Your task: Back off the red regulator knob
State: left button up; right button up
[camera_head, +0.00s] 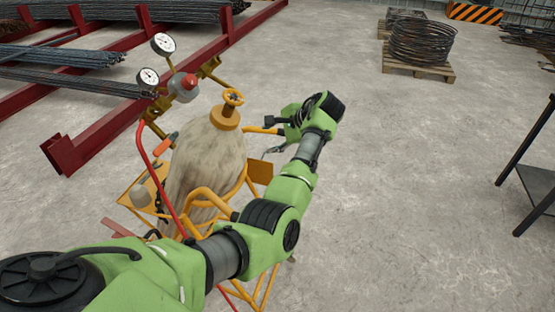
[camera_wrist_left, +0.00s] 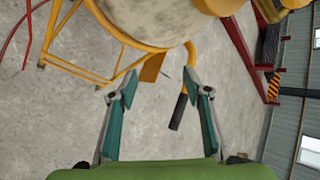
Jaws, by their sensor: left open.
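My left gripper (camera_head: 273,148) is to the right of the cylinder, well apart from the knob, and partly hidden by my own wrist. In the left wrist view its two teal fingers (camera_wrist_left: 161,80) are spread with nothing held between them. The knob does not show in that view. My right gripper is not in view.
The yellow cart frame (camera_head: 212,203) holds the cylinder. Its handle with a black grip (camera_wrist_left: 178,111) is near my left fingers. A red hose (camera_head: 152,170) hangs at left. Red rebar racks (camera_head: 100,133) stand behind.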

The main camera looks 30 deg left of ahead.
pick_arm(q)
notch_tip(320, 180, down, 7)
jog(key=d+b, duration=0.1)
jog(key=shift+d, duration=0.1)
dwell(0.6)
